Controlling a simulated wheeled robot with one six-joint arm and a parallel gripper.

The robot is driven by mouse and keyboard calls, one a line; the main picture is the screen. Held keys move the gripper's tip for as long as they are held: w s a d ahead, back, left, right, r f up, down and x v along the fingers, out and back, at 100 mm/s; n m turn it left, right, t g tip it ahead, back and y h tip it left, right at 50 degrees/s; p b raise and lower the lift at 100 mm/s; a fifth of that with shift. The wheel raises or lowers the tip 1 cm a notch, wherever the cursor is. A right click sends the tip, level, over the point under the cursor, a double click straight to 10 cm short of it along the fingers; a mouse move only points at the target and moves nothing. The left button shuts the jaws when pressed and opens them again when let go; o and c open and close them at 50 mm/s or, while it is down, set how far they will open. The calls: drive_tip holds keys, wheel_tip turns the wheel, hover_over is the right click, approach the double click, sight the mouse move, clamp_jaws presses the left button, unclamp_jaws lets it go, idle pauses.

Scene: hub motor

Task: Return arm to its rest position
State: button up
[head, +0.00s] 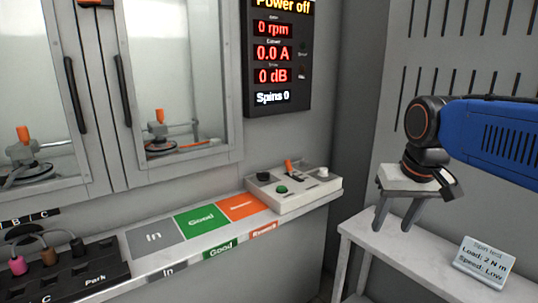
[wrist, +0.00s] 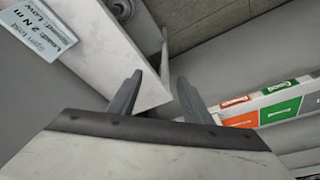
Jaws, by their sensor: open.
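My gripper (head: 392,228) hangs from the blue arm at the right of the head view. Its two grey fingers point down and stand apart, with nothing between them. It is in front of the wall, by the left part of the white side bench (head: 365,236). In the wrist view the open, empty fingers (wrist: 160,77) show against the bench edge and the floor. I cannot tell the exact gap between fingertips and bench.
A card (head: 484,262) reading "Load: 2 N m, Speed: Low" stands on the bench. The shelf (head: 215,240) has In, Good and Rework pads, a control box (head: 293,192) and a dark Park rack (head: 65,275). Windowed cabinets (head: 175,75) and a display (head: 280,55) reading "Power off" stand behind.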

drive_tip(key=s+d+f+t, duration=0.1)
drive_tip(key=s+f, duration=1.2)
drive_tip(key=shift+f+n+t, duration=0.3)
drive_tip(key=shift+d, duration=0.1)
idle(0.7)
